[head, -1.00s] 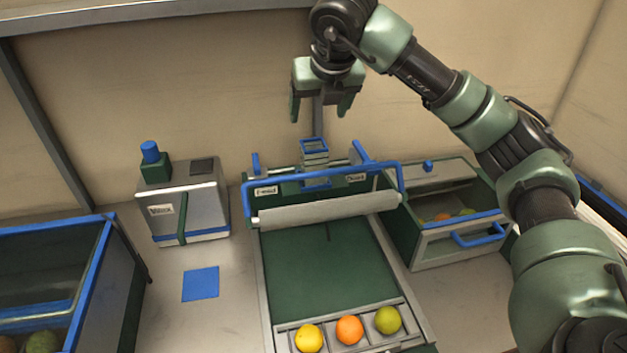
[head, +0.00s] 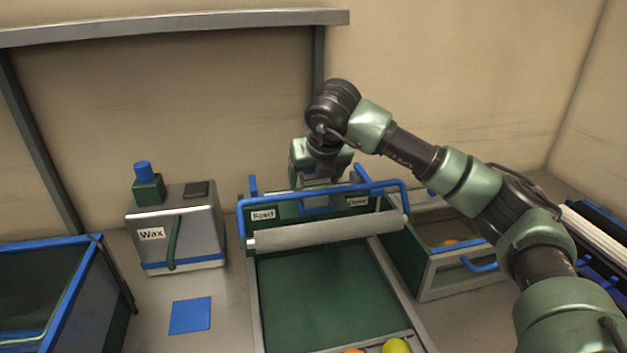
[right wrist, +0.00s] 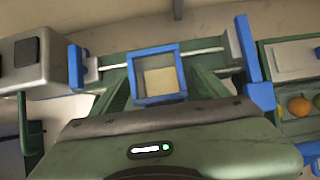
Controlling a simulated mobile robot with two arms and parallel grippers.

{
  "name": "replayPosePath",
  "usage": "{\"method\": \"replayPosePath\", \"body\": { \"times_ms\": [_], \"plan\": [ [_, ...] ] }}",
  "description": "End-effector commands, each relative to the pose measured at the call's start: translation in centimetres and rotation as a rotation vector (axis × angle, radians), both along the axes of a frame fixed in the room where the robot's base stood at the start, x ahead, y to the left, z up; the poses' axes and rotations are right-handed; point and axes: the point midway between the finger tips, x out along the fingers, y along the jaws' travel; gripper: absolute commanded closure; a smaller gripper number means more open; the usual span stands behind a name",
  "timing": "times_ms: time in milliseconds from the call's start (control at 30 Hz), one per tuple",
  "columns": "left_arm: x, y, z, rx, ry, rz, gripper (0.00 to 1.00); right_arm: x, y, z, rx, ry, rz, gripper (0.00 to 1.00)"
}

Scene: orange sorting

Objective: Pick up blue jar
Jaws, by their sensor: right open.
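I take the blue jar to be the square, blue-rimmed, open-topped piece in the right wrist view (right wrist: 160,100); its inside looks pale. In the head view it stands behind the roller and is mostly hidden by my right gripper (head: 318,183). My right gripper is open above it, pointing down. In the right wrist view its two green fingers lie on either side of the jar, with no clear contact. The fingertips are hidden in the head view. My left gripper is not in view.
A blue rail (head: 325,190) and pale roller (head: 325,231) cross in front of the gripper, above a green belt (head: 325,295). A grey Wax box (head: 185,222) with a blue cap stands left. A fruit bin (head: 455,265) is right. A blue square (head: 190,315) lies front left.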

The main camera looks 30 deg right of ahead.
Motion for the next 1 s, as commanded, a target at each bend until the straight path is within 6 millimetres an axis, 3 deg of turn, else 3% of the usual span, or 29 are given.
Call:
{"method": "replayPosePath", "body": {
  "times_ms": [133,367,633,1000],
  "plan": [
    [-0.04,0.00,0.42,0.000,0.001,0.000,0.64,0.73,-0.19,-1.20,0.000,0.001,0.000,0.25],
    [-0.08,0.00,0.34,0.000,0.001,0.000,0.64,0.84,-0.19,-1.41,0.000,-0.001,0.001,0.25],
    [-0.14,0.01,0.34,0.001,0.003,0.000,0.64,0.82,-0.18,-1.39,0.001,-0.001,0.001,0.97],
    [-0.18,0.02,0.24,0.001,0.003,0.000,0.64,0.87,-0.18,-0.83,0.001,-0.004,0.000,1.00]
  ]
}}
